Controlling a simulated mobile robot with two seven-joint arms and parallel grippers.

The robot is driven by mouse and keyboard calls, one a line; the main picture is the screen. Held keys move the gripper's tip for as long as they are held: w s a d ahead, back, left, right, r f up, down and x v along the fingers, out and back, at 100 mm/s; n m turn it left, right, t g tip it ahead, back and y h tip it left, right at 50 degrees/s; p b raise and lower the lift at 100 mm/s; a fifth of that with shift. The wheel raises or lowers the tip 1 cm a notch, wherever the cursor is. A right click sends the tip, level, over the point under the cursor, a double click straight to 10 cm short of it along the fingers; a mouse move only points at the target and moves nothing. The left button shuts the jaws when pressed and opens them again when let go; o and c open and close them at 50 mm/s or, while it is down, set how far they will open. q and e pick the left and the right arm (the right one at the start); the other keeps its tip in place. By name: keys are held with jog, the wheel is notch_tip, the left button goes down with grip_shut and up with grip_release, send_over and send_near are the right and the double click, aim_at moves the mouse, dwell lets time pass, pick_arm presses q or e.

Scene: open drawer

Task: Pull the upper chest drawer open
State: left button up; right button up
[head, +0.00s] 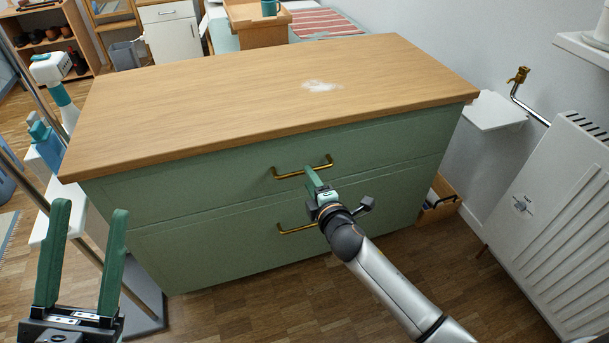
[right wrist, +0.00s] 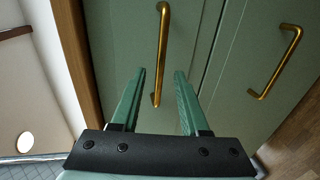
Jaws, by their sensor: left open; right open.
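The chest (head: 200,235) has pale green drawer fronts and a wooden top. Its upper drawer (head: 200,190) looks flush with the front and carries a brass bar handle (head: 325,164). My right gripper (head: 309,172) is open, its fingertips at or just before the middle of this handle. In the right wrist view the upper handle (right wrist: 164,40) runs lengthwise between the two open fingers (right wrist: 159,71); I cannot tell whether they touch it. The lower handle (head: 298,229) is below, and shows at right in the wrist view (right wrist: 278,65). My left gripper (head: 92,207) is open and empty, left of the chest.
A white radiator (head: 550,220) and a small white shelf (head: 495,112) stand to the right. A wooden box (head: 437,202) sits on the floor by the chest's right side. A white patch (head: 320,86) marks the top. Floor before the chest is clear.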

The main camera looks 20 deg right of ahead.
jog(key=shift+b+x, duration=0.7)
jog(key=shift+x, duration=1.65)
grip_shut()
